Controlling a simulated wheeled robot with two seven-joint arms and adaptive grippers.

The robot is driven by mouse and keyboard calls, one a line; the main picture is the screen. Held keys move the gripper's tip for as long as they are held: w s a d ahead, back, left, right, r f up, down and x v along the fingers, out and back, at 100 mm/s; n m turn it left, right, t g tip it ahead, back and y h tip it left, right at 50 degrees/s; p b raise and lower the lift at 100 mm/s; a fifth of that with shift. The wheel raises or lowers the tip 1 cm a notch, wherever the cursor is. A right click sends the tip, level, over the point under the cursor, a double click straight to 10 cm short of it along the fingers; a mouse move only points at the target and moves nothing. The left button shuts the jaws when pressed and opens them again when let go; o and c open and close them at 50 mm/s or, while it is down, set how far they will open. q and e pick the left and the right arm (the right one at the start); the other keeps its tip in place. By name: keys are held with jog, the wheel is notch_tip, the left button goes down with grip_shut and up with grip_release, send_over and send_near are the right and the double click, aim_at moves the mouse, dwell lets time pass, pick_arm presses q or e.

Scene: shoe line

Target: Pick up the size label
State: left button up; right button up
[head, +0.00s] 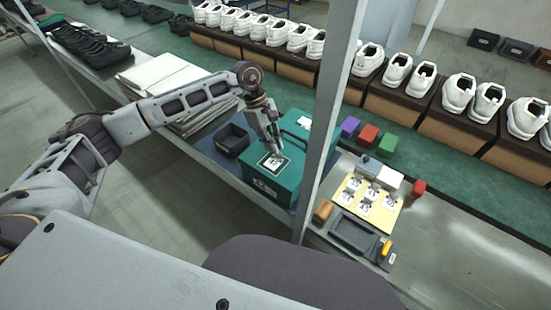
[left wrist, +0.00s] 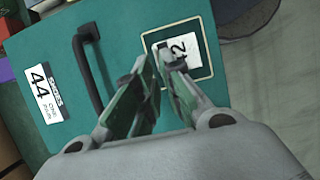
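A white size label reading 42 (left wrist: 185,50) lies inside a pale square outline on top of a teal box (left wrist: 130,20). In the head view this label (head: 273,163) shows as a small white patch on the box top. My left gripper (head: 275,152) points down just above it. In the left wrist view the fingertips (left wrist: 154,58) are a narrow gap apart, with nothing seen held between them. One finger covers part of the label, so contact cannot be told. My right gripper is not in view.
A metal post (head: 330,110) stands right of the box. A black bin (head: 232,140) and stacked white sheets (head: 165,75) lie left. A yellow sheet with several small labels (head: 385,217) and a dark tray (head: 355,235) are right. White shoes line the back.

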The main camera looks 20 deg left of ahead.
aim_at(274, 154)
pick_arm(q)
jog(key=shift+x, duration=1)
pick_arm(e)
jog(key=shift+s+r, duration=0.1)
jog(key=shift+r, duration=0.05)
pick_arm(q)
grip_shut()
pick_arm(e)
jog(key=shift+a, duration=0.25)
pick_arm(q)
jog(key=shift+r, duration=0.1)
notch_tip(274, 154, up, 10)
jog(key=shift+b, duration=0.35)
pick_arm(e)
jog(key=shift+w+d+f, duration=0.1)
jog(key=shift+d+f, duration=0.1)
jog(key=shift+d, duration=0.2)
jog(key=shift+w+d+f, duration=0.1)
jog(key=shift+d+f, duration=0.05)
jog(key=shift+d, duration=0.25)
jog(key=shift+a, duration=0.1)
